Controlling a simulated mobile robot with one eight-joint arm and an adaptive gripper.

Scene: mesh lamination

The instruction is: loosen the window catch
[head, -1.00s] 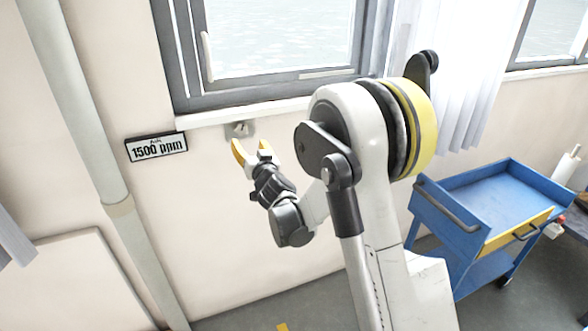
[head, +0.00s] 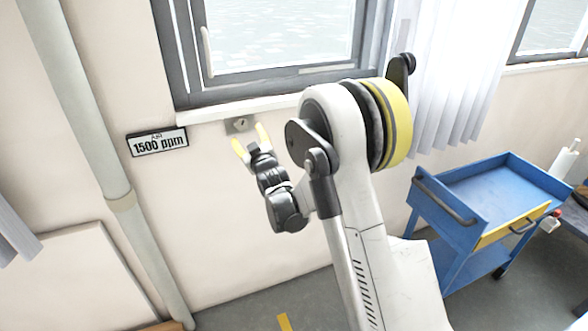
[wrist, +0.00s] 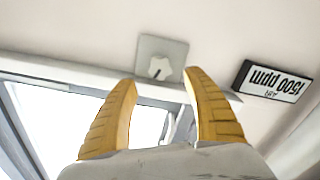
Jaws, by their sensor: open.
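A small square metal plate with a pale knob (head: 240,124) sits on the wall just under the window sill, and looks like the catch. The plate and knob also show in the wrist view (wrist: 160,67). My gripper (head: 250,137) is open and empty, with its yellow fingers pointing up toward the plate. In the wrist view the fingertips (wrist: 160,80) stand either side of the knob, which appears just beyond them. I cannot tell how large the gap is, and no contact shows.
The grey-framed window (head: 282,76) and its pale sill are above the plate. A "1500 ppm" sign (head: 157,141) is on the wall to the left, and a vertical pipe (head: 95,130) runs further left. A blue cart (head: 465,215) stands at right near a white curtain (head: 450,80).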

